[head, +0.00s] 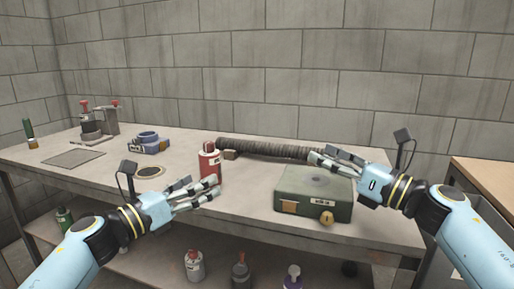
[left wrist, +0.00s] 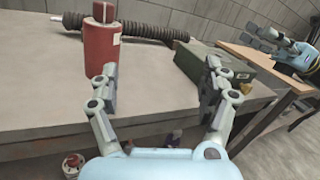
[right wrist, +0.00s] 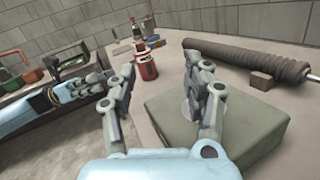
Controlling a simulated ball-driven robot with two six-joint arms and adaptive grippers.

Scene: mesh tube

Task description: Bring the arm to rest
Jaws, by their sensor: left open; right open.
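My left gripper (head: 207,193) is open and empty in front of the table's front edge, close to the red bottle (head: 209,164). In the left wrist view the red bottle (left wrist: 101,45) stands upright beyond the open fingers (left wrist: 158,85). My right gripper (head: 318,160) is open and empty above the green box (head: 313,193). In the right wrist view its fingers (right wrist: 165,85) are apart, with the box (right wrist: 215,125) below. The dark ribbed mesh tube (head: 275,149) lies along the back of the table, its right end partly hidden behind my right gripper.
A small brown block (head: 230,155) sits by the tube's left end. A blue-grey holder (head: 149,144), a round disc (head: 150,172), a flat plate (head: 74,158) and a red-knobbed device (head: 93,120) stand on the left. Several bottles are on the lower shelf (head: 150,262). A wooden-topped table (head: 487,176) is at right.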

